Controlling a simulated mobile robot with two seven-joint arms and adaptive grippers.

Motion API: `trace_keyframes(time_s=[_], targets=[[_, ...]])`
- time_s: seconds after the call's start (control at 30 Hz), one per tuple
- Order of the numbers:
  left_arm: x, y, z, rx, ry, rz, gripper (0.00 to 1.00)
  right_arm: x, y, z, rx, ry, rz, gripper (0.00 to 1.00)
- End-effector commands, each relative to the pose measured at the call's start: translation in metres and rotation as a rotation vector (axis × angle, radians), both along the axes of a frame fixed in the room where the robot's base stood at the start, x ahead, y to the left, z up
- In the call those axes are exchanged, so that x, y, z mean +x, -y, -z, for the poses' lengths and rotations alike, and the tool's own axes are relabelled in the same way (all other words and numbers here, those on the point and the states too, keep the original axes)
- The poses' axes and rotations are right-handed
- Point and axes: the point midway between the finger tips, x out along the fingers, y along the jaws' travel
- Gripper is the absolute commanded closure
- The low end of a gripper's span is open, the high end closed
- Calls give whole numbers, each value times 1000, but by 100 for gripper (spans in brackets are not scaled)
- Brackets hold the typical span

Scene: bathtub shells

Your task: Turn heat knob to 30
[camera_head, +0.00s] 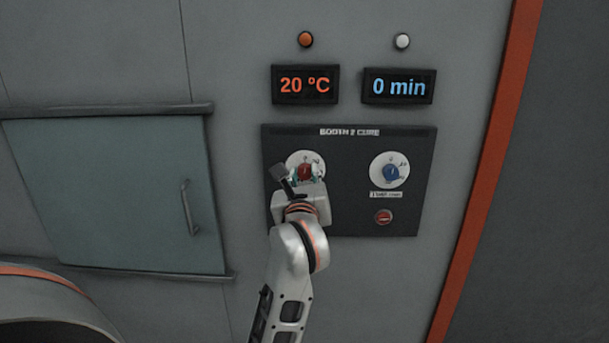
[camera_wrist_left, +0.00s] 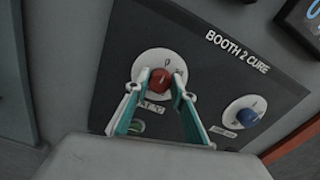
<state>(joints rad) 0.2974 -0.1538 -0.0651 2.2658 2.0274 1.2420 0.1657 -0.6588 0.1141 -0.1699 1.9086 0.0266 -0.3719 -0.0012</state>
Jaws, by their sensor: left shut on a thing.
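The red heat knob (camera_head: 305,171) sits on a white dial (camera_head: 293,160) at the left of the dark control panel labelled "BOOTH 2 CURE" (camera_head: 350,220). The heat display (camera_head: 305,85) reads 20 ºC in orange. My left gripper (camera_head: 304,175) is at the knob, its fingers on either side. In the left wrist view the two teal fingers (camera_wrist_left: 160,85) are shut on the red knob (camera_wrist_left: 161,78). The gripper hides the lower part of the dial in the head view. My right gripper is in neither view.
A blue knob (camera_head: 390,173) is to the right, under a display (camera_head: 398,86) reading 0 min. A small red button (camera_head: 383,217) sits below it. Orange (camera_head: 305,39) and white (camera_head: 402,41) lamps are above. A sliding door (camera_head: 110,200) with a handle is at left.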

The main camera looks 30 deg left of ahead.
Motion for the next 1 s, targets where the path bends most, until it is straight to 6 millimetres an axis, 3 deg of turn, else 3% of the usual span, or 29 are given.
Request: trace_keyframes(time_s=[0.47, 1.0], targets=[[0, -1, 0, 81, -48, -1, 97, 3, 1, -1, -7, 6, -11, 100], [1, 1, -1, 466, -283, -2, 97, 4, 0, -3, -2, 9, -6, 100]])
